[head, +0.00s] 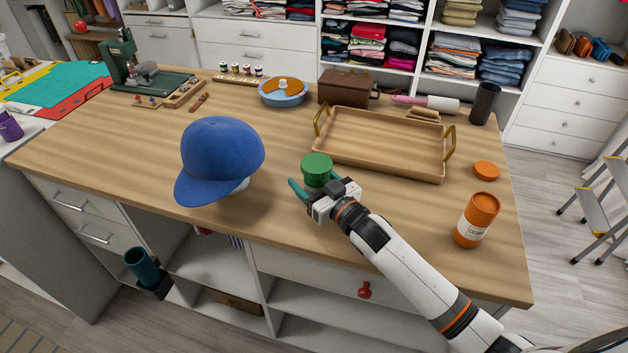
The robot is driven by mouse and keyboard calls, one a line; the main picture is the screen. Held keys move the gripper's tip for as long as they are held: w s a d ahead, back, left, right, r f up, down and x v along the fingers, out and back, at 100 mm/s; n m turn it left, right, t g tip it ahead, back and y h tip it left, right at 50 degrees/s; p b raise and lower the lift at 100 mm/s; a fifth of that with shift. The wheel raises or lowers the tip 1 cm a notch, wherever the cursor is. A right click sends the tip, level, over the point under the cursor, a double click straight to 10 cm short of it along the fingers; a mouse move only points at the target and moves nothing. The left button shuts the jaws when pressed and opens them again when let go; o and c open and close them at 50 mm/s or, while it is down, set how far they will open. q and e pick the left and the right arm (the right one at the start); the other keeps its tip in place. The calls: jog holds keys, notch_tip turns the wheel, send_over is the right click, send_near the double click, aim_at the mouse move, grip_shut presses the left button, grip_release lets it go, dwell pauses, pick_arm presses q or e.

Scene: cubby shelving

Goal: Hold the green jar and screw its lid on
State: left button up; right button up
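A green jar-like piece (317,166) stands upright on the wooden tabletop near the front edge. Its top is wide and plain green; I cannot tell whether that top is a separate lid. My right gripper (316,181) reaches in from the right at the jar's near side. Its teal fingers are spread, one to the left of the jar and one to the right. The left finger's tip looks apart from the jar; the right finger is partly hidden, so contact there is unclear. The gripper body hides part of the jar's lower front. My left gripper is not in view.
A blue cap (218,158) stands left of the jar. A wooden tray (380,140) lies behind it. An orange jar (477,220) and an orange lid (486,170) are at the right. A blue round dish (283,93) is farther back. Bare wood lies left of the tray.

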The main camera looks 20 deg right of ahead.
jog(key=shift+r, duration=0.25)
jog(key=b+v, duration=0.1)
jog(key=v, duration=0.9)
jog(key=shift+s+d+f, duration=0.15)
jog(key=shift+s, duration=0.15)
jog(key=shift+s+d, duration=0.2)
jog(key=shift+s, duration=0.45)
